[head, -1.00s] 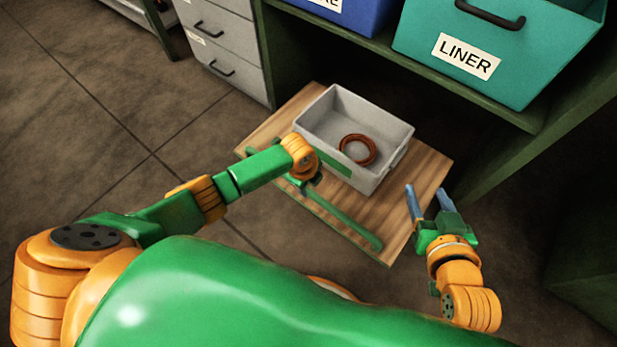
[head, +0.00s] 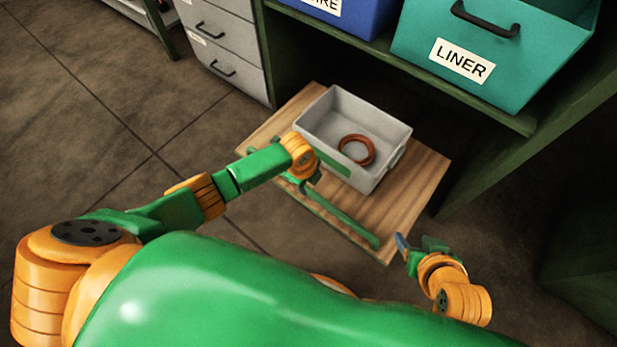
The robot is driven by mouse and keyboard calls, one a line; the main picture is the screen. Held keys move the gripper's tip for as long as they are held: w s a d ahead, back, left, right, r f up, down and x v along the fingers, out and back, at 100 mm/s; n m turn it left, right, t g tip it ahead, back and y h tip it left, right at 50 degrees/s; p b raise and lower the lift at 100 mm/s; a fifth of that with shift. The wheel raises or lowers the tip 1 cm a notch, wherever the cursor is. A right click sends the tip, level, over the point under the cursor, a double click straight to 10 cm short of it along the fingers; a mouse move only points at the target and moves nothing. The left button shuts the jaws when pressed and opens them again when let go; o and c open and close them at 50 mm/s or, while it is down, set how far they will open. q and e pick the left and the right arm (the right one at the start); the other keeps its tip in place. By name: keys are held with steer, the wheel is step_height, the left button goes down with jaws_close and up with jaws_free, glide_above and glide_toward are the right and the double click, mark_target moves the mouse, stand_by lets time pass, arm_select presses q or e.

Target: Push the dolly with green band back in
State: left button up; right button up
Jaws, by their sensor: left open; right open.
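The dolly (head: 412,196) is a low wooden board with a green band (head: 340,219) along its front edge. It sticks out from under the shelf at an angle. A grey bin (head: 378,178) with a green label stands on it and holds a reddish-brown ring (head: 357,150). My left gripper (head: 304,186) is at the left part of the dolly's front edge, its fingers mostly hidden by my wrist. My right gripper (head: 418,243) is open and empty, just off the dolly's front right corner. I cannot tell whether either touches the board.
A dark green shelf (head: 500,112) stands over the dolly's far side, with a teal LINER bin (head: 500,50) and a blue bin (head: 345,15) on it. Grey drawers (head: 228,62) stand left of the dolly. The tiled floor (head: 100,120) at left is clear.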

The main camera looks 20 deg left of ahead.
arm_select(q)
steer(key=shift+r, duration=0.15)
steer(key=shift+s+r+p, duration=0.1)
steer(key=shift+r+p, duration=0.35)
steer(key=shift+p, duration=0.25)
arm_select(e)
steer(key=s+d+f+g, duration=0.1)
steer(key=s+f+g, duration=0.2)
steer(key=s, duration=0.3)
steer(key=shift+s+d+f+g+h, duration=0.3)
steer(key=shift+g+h, duration=0.1)
steer(key=shift+g, duration=0.1)
steer(key=shift+r, duration=0.2)
